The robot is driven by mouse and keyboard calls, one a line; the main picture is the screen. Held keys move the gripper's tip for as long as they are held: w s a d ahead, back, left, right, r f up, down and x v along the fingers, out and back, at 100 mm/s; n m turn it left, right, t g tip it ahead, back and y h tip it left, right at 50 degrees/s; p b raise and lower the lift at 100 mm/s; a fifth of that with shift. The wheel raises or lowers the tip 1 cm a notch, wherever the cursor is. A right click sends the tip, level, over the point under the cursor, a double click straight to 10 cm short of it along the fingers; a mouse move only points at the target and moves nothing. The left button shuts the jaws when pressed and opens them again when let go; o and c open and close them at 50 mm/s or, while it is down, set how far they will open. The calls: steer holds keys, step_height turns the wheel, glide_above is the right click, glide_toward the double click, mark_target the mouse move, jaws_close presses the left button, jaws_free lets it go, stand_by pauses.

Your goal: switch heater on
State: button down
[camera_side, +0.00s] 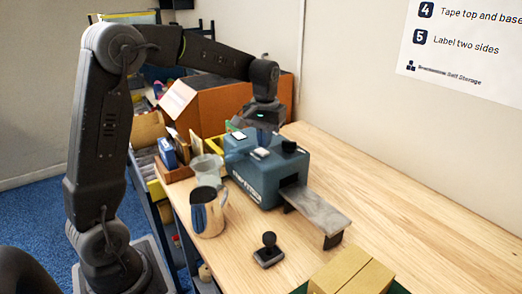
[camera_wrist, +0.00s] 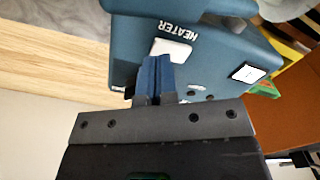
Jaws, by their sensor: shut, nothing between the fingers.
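The teal machine (camera_side: 258,182) stands on the wooden table, with a grey outfeed shelf on its right. In the wrist view its top (camera_wrist: 215,45) carries the upside-down word HEATER, with a white switch (camera_wrist: 172,49) beside it. My gripper (camera_wrist: 157,60) is shut and empty, its blue fingertips at the edge of that switch and hiding part of it. Whether they touch it, and which way the switch is set, I cannot tell. In the side view my gripper (camera_side: 264,140) is above the machine's top. A second white switch in a black frame (camera_wrist: 247,73) sits further right.
A steel jug (camera_side: 208,212) and a clear cup (camera_side: 206,168) stand left of the machine. A black knobbed hand tool (camera_side: 268,250) and a carton (camera_side: 350,273) are in front. A large open box (camera_side: 215,105) is behind. The table's right side is clear.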

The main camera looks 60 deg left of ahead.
mark_target(264, 152)
steer(key=shift+f, duration=1.1)
stand_by(0.5)
steer(key=shift+r, duration=3.55)
steer(key=shift+s+d+r, duration=0.1)
steer(key=shift+s+d, duration=0.05)
steer(key=s+d+m+t, duration=0.2)
steer(key=s+d, duration=0.4)
steer(key=s, duration=0.4)
steer(key=s+d+f+m+t, duration=0.1)
steer(key=s+d+m+t, duration=0.2)
steer(key=s+d, duration=0.3)
steer(key=s+m, duration=0.1)
steer(key=s, duration=0.4)
steer(key=shift+d+t, duration=0.2)
steer(key=shift+t, duration=0.1)
